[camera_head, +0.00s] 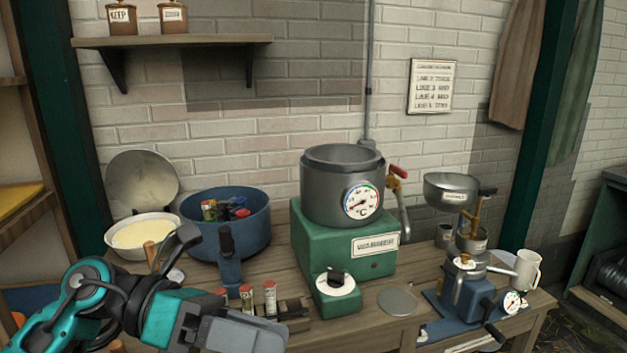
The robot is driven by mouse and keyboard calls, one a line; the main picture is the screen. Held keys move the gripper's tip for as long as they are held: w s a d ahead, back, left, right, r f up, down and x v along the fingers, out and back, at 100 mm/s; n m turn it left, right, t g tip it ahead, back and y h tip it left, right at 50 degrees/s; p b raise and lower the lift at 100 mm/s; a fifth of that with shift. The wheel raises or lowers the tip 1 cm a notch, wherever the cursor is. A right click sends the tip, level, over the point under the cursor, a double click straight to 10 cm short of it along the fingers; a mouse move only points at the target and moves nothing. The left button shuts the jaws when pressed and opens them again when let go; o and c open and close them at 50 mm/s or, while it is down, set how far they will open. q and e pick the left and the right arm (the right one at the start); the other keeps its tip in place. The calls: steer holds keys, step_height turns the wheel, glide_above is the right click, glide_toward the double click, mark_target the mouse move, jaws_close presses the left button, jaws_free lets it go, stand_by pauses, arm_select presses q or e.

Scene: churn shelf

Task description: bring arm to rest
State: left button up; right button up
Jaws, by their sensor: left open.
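My left arm, teal and black, comes in from the lower left. Its grey gripper (245,333) is at the bottom edge, in front of the table. The gripper is open, with nothing seen between its fingers, though the picture's edge cuts off part of it. It overlaps the near edge of the small vial rack (292,308) in the picture; I cannot tell how far apart they are. My right gripper is out of view.
On the wooden table stand a grey pot with a dial (343,205) on a green heater base (312,238), a blue tub (262,222), a cream-filled bowl (118,243), a blue separator with a metal funnel (450,190) and a white mug (528,270). A wall shelf (180,41) holds two jars.

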arm_select(q)
steer(key=w+a+f+n+t+y, duration=0.1)
steer(key=w+a+f+n+t, duration=0.25)
steer(key=n+t, duration=0.9)
steer(key=w+a+f+n+t+y, duration=0.1)
steer(key=w+a+f+n+t, duration=0.25)
steer(key=n+t, duration=0.9)
steer(key=s+a+f+n+g+y, duration=0.1)
steer(key=s+f+n+g+y, duration=0.2)
steer(key=f+n, duration=0.3)
steer(key=s+a+f+n+g+y, duration=0.2)
steer(key=s+f+n+g+y, duration=0.2)
steer(key=f+n, duration=0.3)
steer(key=s+a+f+n+g+y, duration=0.2)
steer(key=s+f+n+g+y, duration=0.2)
steer(key=f, duration=1)
steer(key=s+n+g, duration=0.1)
steer(key=n, duration=0.2)
steer(key=shift+s, duration=0.3)
